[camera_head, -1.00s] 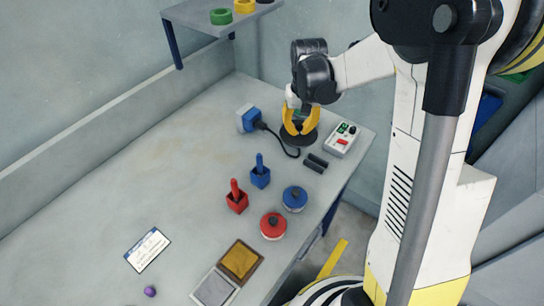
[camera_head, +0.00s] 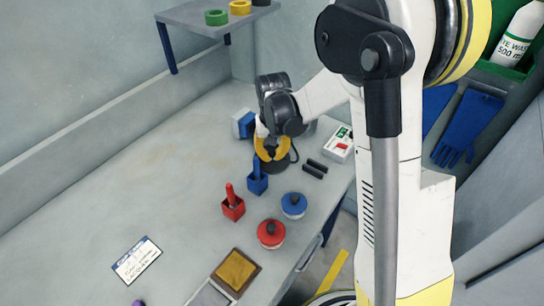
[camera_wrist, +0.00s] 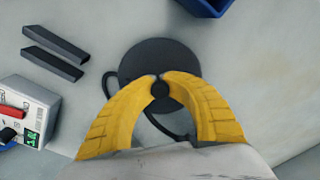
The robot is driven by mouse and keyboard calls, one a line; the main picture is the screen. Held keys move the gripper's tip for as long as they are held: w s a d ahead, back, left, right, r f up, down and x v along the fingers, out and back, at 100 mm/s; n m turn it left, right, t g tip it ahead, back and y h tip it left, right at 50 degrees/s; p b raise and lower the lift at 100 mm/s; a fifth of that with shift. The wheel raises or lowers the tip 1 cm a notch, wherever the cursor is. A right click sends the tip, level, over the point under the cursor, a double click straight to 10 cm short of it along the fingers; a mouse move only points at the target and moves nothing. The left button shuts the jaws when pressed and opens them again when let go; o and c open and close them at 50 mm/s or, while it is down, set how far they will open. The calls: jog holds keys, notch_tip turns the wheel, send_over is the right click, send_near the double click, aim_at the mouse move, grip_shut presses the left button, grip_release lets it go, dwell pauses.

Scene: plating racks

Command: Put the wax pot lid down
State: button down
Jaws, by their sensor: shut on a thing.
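The wax pot lid (camera_wrist: 160,56) is a dark round disc with a small knob, seen from above in the wrist view. My gripper (camera_wrist: 160,86) has its yellow fingers shut on the knob. In the head view my gripper (camera_head: 271,153) is over the bench, just behind the blue brush holder (camera_head: 257,184), and mostly hides the lid. A grey rounded shape (camera_head: 308,130) shows just right of my wrist; it may be the wax pot, but it is largely hidden. I cannot tell whether the lid touches the bench.
A control box (camera_head: 340,145) and two black bars (camera_head: 315,168) lie to the right. A red holder (camera_head: 233,206), blue-lidded jar (camera_head: 294,204) and red-lidded jar (camera_head: 271,233) stand nearer. A dark cable loops beside the lid. The bench's left part (camera_head: 130,190) is mostly clear.

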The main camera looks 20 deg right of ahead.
aim_at(272, 154)
jog(key=shift+f, duration=0.2)
jog(key=c, duration=1.4)
grip_release()
jog(key=shift+r, duration=0.1)
notch_tip(272, 154, up, 12)
jog(key=p, duration=0.4)
jog(key=shift+s+r+n+t, duration=0.25)
jog(key=shift+s+r+t, duration=1.1)
jog(key=shift+s, duration=2)
jog(key=shift+s+r+n+t, duration=0.3)
jog(key=shift+s+r+t, duration=0.55)
jog(key=shift+s+r, duration=1.75)
jog(key=shift+s+r+n+t, duration=0.25)
jog(key=shift+s+r+t, duration=0.75)
jog(key=shift+s, duration=3.05)
jog(key=shift+f, duration=0.15)
